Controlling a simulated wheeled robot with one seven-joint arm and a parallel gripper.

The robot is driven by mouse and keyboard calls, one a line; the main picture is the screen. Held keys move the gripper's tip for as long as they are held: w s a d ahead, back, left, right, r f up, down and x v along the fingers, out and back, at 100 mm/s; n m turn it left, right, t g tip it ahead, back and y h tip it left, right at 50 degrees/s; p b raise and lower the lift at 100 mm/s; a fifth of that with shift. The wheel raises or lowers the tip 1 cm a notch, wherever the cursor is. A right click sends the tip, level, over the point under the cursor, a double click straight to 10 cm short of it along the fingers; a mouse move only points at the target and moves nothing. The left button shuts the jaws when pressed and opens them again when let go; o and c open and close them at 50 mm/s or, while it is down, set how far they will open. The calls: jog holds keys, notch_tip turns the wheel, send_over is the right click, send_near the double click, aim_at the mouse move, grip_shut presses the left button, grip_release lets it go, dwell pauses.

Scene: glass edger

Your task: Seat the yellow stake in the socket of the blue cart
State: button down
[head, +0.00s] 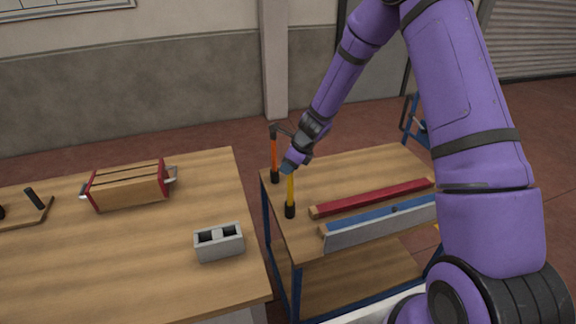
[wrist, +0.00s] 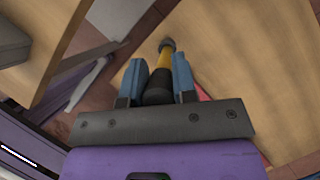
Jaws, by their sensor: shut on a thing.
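The yellow stake (head: 291,189) stands about upright over the near left part of the blue-framed cart (head: 345,176). My gripper (head: 291,166) is shut on its upper part. In the wrist view the stake (wrist: 166,60) runs away from between my blue fingers (wrist: 158,80), with a black part close to the palm. Its lower end meets the black socket (head: 290,211) on the cart's wooden top. I cannot tell how deep it sits.
Red (head: 370,198) and blue-grey (head: 380,226) long pieces lie on the cart. The bench (head: 120,255) at left carries a grey block (head: 219,243) and a red-ended wooden box (head: 130,188). A narrow gap separates bench and cart.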

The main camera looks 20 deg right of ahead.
jog(key=shift+f, duration=0.1)
jog(key=c, duration=0.9)
grip_release()
